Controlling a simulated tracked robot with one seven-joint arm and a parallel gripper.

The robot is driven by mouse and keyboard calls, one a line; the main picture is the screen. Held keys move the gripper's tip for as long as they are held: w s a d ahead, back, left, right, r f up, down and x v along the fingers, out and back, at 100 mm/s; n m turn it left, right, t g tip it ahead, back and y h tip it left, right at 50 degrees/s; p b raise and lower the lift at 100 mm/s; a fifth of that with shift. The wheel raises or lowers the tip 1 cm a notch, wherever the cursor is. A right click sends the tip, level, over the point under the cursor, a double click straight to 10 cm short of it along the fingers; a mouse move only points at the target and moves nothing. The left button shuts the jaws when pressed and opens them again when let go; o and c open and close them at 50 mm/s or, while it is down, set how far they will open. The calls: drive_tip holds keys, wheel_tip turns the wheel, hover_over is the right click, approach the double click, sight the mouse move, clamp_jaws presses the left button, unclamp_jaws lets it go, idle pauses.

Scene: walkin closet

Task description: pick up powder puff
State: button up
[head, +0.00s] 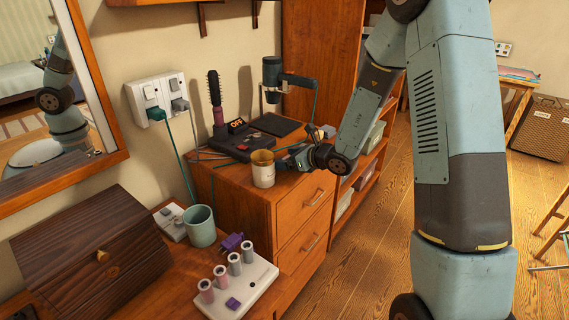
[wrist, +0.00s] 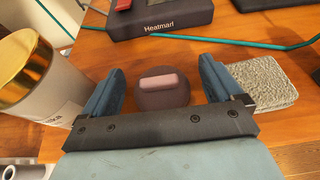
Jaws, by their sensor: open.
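The powder puff (wrist: 163,98) looks like a small rounded dark mauve pad with a pink band on top. It lies on the wooden cabinet top in the wrist view. My gripper (wrist: 162,72) is open, with one blue finger on each side of the puff and visible gaps between. The lower part of the puff is hidden by my gripper's dark front edge. In the head view my gripper (head: 288,160) is low over the cabinet top, beside a gold and white jar, and the puff cannot be made out there.
The white jar (wrist: 38,85) with a gold lid stands close left of my gripper. A folded grey cloth (wrist: 262,82) lies close right. A dark Heatmat device (wrist: 160,20) and a teal cable (wrist: 235,43) lie behind. The cabinet (head: 300,218) has drawers below.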

drive_tip(key=shift+w+a, duration=0.1)
drive_tip(key=shift+a, duration=0.05)
drive_tip(key=c, duration=1)
drive_tip(key=shift+c, duration=0.2)
